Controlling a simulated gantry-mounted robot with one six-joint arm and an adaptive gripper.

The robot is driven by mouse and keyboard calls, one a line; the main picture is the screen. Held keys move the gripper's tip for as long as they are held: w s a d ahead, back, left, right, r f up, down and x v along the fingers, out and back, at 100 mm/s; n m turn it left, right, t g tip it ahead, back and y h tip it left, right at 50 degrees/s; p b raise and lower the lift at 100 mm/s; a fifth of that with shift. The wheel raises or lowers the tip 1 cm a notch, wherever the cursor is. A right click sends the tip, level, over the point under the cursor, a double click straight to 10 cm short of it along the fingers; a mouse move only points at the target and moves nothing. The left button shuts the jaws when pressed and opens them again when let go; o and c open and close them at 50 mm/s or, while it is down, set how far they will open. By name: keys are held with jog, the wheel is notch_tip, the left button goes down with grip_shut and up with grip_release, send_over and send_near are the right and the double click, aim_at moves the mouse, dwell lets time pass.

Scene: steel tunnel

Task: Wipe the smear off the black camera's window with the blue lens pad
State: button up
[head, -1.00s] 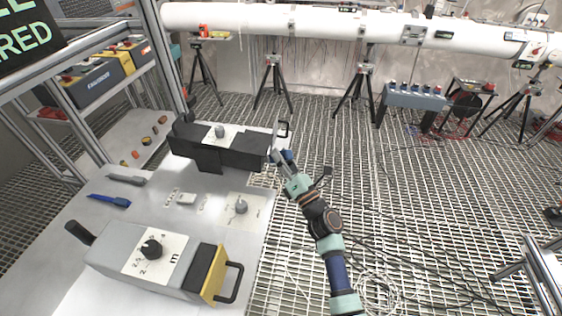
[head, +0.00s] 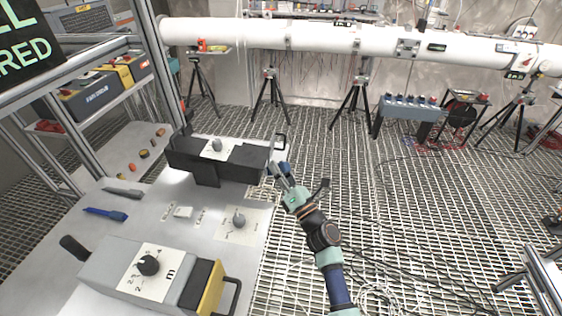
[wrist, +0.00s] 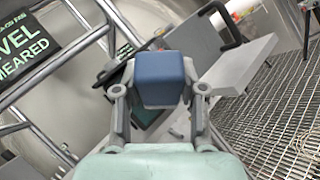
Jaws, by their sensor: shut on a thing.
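The black camera (head: 240,160) stands on the steel table at its far right, with a handled plate at its right end. In the wrist view, a grey plate with a black handle (wrist: 232,32) shows beyond the pad. My gripper (head: 281,174) is at the camera's right end. It is shut on the blue lens pad (wrist: 160,78), which sits between the fingers in the wrist view. In the head view the pad is a small blue patch (head: 284,167) beside the camera's end.
A grey and yellow device (head: 150,270) with a knob is at the table's front. A blue marker-like tool (head: 105,214) and a grey tool (head: 122,192) lie at left. A knob on a plate (head: 238,218) stands near the right edge.

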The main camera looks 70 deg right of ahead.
jog(key=shift+w+a+f+b, duration=0.1)
jog(key=shift+f+b, duration=0.4)
jog(key=shift+b, duration=0.1)
jog(key=shift+d+f+b, duration=0.15)
jog(key=shift+d+b, duration=0.25)
jog(key=shift+d, duration=0.05)
jog(key=shift+w+d+b, duration=0.15)
jog(key=shift+d+b, duration=0.15)
jog(key=shift+d, duration=0.3)
jog(key=shift+w+d+b, duration=0.15)
jog(key=shift+d+b, duration=0.1)
jog(key=shift+d, duration=0.35)
jog(key=shift+a+r+p, duration=0.3)
jog(key=shift+a+p, duration=0.15)
jog(key=shift+p, duration=0.05)
jog(key=shift+s+a+f+p, duration=0.1)
jog(key=shift+s+a+p, duration=0.2)
jog(key=shift+a, duration=0.35)
jog(key=shift+s+a+f+p, duration=0.15)
jog(key=shift+a+p, duration=0.1)
jog(key=shift+a, duration=0.35)
